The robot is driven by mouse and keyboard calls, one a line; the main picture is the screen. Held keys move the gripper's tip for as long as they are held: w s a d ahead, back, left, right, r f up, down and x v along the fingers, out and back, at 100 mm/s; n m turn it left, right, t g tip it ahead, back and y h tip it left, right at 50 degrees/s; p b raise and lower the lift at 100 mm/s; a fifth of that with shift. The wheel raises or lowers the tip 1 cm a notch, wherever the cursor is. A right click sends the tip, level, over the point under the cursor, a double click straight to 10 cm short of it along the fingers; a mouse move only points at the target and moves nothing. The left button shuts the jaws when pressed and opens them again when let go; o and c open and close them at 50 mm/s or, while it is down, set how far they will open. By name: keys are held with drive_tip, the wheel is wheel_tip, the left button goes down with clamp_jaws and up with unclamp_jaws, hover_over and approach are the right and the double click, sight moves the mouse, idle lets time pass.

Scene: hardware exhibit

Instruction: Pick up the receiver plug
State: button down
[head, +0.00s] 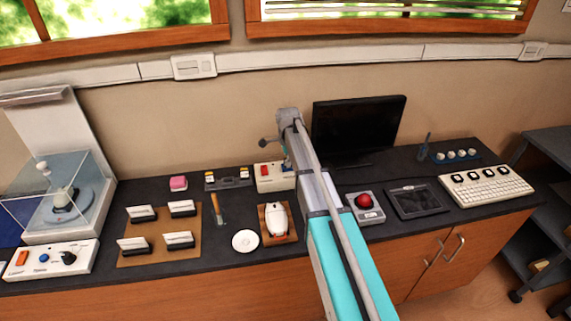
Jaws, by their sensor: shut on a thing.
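My gripper (287,163) points down at the back of the counter, at the right end of a white box (272,185) with a red part on top. My own arm hides much of it. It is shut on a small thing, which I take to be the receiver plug. That thing is too small and covered to make out its shape, or whether it touches the box.
A black monitor (358,125) stands right of my arm. A red-domed box (365,203), black tablet (414,200) and white keyboard (487,187) lie further right. A white mouse-like device (277,217), round white disc (245,241) and brown mat (160,257) lie left.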

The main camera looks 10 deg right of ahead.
drive_tip(key=shift+r, duration=0.15)
idle(0.3)
wheel_tip(320, 180, up, 3)
drive_tip(key=p, duration=0.3)
drive_tip(key=s+r+p, duration=0.9)
drive_tip(key=s+p, duration=0.1)
drive_tip(key=s, duration=0.4)
drive_tip(key=shift+r, duration=0.35)
drive_tip(key=shift+d, duration=0.1)
drive_tip(key=shift+d, duration=0.1)
